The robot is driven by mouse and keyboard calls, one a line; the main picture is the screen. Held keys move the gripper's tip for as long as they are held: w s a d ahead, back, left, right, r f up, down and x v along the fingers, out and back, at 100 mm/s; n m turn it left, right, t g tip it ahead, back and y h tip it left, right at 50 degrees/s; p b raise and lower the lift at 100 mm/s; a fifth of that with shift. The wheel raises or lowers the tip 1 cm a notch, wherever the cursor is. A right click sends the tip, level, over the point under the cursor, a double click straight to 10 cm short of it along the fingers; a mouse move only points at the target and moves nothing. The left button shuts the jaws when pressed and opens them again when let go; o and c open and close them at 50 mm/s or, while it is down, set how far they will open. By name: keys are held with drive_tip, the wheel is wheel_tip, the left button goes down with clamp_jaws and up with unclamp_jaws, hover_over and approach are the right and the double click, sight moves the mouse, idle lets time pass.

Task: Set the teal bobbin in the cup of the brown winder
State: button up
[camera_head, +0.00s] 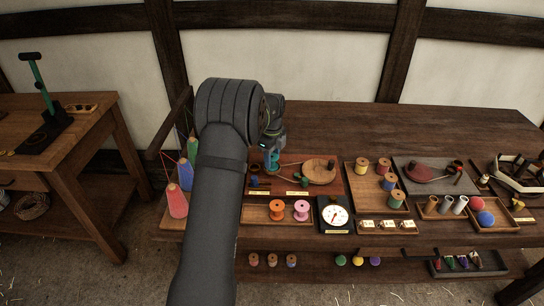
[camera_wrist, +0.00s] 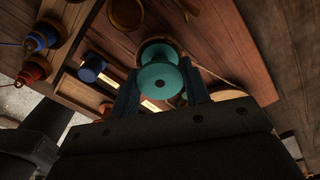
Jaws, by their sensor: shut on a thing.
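The teal bobbin (camera_wrist: 160,78) is gripped between the two fingers of my gripper (camera_wrist: 159,88) in the wrist view, with its round flange facing the camera. In the head view my gripper (camera_head: 271,150) is over the left part of the brown winder's board, and the teal bobbin (camera_head: 271,162) shows just below it. The brown winder (camera_head: 320,170) has a tan wooden wheel. In the wrist view a brown round rim (camera_wrist: 158,42) shows partly behind the bobbin; I cannot tell whether the bobbin touches it or is apart from it.
A blue bobbin (camera_wrist: 92,67) lies close by in the wrist view. Orange (camera_head: 277,208) and pink (camera_head: 301,209) spools and a white dial (camera_head: 335,215) stand in front of the winder. Coloured cones (camera_head: 177,201) stand left of my arm. The bench's back is clear.

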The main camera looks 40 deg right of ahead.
drive_tip(key=shift+f, duration=0.1)
idle(0.3)
drive_tip(key=o, duration=0.8)
drive_tip(key=shift+o, duration=0.6)
drive_tip(key=o, duration=0.3)
drive_tip(key=shift+r, duration=4)
